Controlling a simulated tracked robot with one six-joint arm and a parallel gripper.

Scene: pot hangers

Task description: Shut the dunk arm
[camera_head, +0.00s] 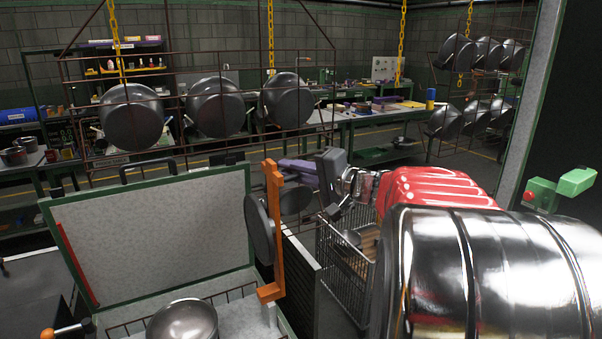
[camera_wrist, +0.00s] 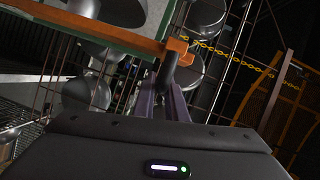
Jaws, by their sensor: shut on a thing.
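The dunk arm, which I take to be the upright orange bar (camera_head: 276,225), stands at the right edge of an open, grey-lined tank. My gripper (camera_head: 292,166), with purple fingers, is at the bar's upper end. In the wrist view my gripper (camera_wrist: 160,95) is closed around a dark peg (camera_wrist: 167,70) next to the orange bar (camera_wrist: 178,52). The exact contact is partly hidden.
The tank's raised lid (camera_head: 160,230) stands behind its opening. A metal bowl (camera_head: 183,320) is in the tank. A wire cart (camera_head: 345,255) stands right of it. Pots (camera_head: 215,107) hang on a rack behind. A green control box (camera_head: 541,193) is at the right.

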